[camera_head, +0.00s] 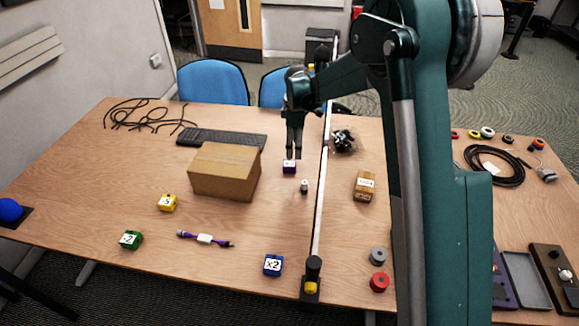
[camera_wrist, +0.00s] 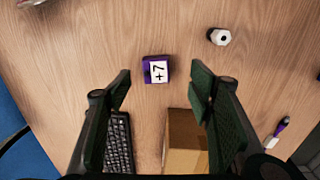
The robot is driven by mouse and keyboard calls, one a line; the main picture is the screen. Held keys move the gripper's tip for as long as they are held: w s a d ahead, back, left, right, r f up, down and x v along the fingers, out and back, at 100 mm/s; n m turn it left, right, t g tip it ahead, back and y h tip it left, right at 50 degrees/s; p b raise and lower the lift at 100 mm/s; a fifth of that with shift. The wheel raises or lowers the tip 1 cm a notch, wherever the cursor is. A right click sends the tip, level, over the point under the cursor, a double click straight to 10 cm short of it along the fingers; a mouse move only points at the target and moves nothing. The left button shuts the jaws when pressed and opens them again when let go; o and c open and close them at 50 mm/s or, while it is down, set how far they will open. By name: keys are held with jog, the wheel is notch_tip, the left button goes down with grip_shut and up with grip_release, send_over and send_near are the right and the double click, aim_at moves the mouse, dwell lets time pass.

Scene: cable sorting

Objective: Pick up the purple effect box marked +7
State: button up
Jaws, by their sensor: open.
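The purple effect box (camera_head: 289,167) stands on the table to the right of the large cardboard box. In the wrist view the purple box (camera_wrist: 147,70) shows a white label reading +7, and it lies ahead of the fingertips, toward the left finger's side. My gripper (camera_head: 293,156) is above the purple box in the head view. In the wrist view my gripper (camera_wrist: 160,82) is open, with nothing between its fingers. The exact gap between fingertips and box is hard to tell.
A cardboard box (camera_head: 224,172) and a black keyboard (camera_head: 222,138) are close on the left. A small grey cylinder (camera_head: 304,186) and a long pale bar (camera_head: 321,200) are close on the right. Yellow (camera_head: 168,203), green (camera_head: 131,240) and blue (camera_head: 273,265) boxes stand nearer the front.

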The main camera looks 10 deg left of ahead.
jog(key=n, duration=0.1)
send_over(289, 162)
notch_tip(289, 162, down, 4)
jog(key=shift+s+f, duration=0.1)
jog(key=shift+s, duration=0.05)
jog(key=shift+f, duration=1.25)
jog(key=shift+d+f+b, duration=0.1)
jog(key=shift+f+b, duration=0.8)
jog(key=shift+f, duration=1.7)
jog(key=c, duration=1)
